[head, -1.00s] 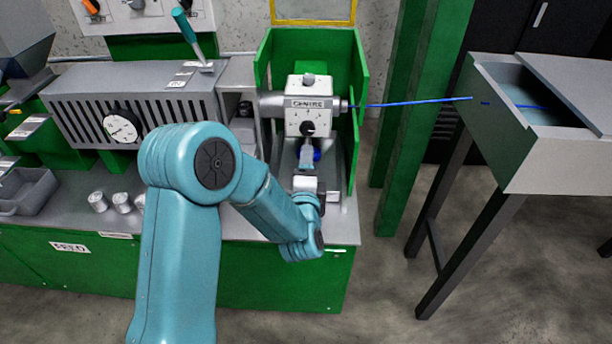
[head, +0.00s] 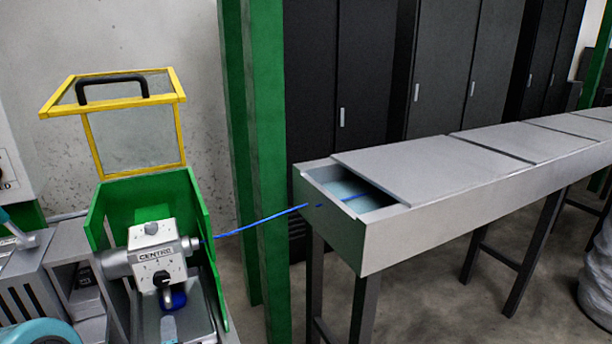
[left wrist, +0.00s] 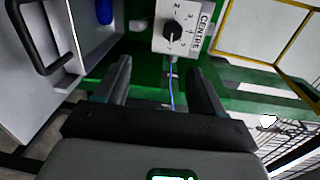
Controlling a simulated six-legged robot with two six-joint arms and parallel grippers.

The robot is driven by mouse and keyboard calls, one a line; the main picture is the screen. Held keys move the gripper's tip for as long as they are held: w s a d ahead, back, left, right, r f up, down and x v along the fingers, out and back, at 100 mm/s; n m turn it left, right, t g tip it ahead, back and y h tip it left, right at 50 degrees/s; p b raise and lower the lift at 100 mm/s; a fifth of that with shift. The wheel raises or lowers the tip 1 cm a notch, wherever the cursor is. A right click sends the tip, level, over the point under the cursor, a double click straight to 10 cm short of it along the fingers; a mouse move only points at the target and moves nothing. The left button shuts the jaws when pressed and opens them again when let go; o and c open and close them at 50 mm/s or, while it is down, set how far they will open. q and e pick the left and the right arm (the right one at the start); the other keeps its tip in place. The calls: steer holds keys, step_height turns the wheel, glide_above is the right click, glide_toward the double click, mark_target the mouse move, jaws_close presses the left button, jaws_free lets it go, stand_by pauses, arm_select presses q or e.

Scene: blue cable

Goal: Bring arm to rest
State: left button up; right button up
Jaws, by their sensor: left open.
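The blue cable (head: 262,220) runs from the grey CENTRE machine head (head: 152,255) across to the grey trough (head: 335,228) and enters its open end. In the left wrist view the cable (left wrist: 171,88) hangs in view beyond my fingers, below the machine head (left wrist: 180,32). In the head view only a teal piece of my arm shows at the lower left corner; the gripper is out of that frame. My right gripper is in neither view.
The machine head sits in a green housing (head: 204,215) with a raised yellow-framed guard (head: 135,135). A green post (head: 262,150) stands between it and the trough. Dark cabinets (head: 375,70) line the back. A grey ribbed object (head: 598,275) stands at the right edge.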

arm_select(q)
steer(key=s+d+f+n+g+h+p, duration=0.1)
steer(key=s+d+f+g+h+p, duration=0.15)
steer(key=d+f+h, duration=0.35)
steer(key=s+d+f+n+g+h+p, duration=0.1)
steer(key=s+d+f+g+h+p, duration=0.2)
steer(key=f, duration=0.4)
steer(key=s+d+f+n+g+h, duration=0.1)
steer(key=s+d+f+n+g, duration=0.1)
steer(key=s+d+n+g, duration=0.1)
steer(key=s+d+f+n+g+h, duration=0.1)
steer(key=s+d+f+n+g, duration=0.1)
steer(key=s, duration=0.6)
steer(key=s+d+f+n+g+h+b, duration=0.1)
steer(key=s+d+f+n+g, duration=0.1)
steer(key=s+d+n+g, duration=0.2)
steer(key=s+d+n, duration=0.1)
steer(key=s+n, duration=0.1)
steer(key=n, duration=0.1)
steer(key=shift+s+d+f+h, duration=0.2)
steer(key=shift+s+f+h, duration=0.05)
steer(key=shift+h, duration=0.15)
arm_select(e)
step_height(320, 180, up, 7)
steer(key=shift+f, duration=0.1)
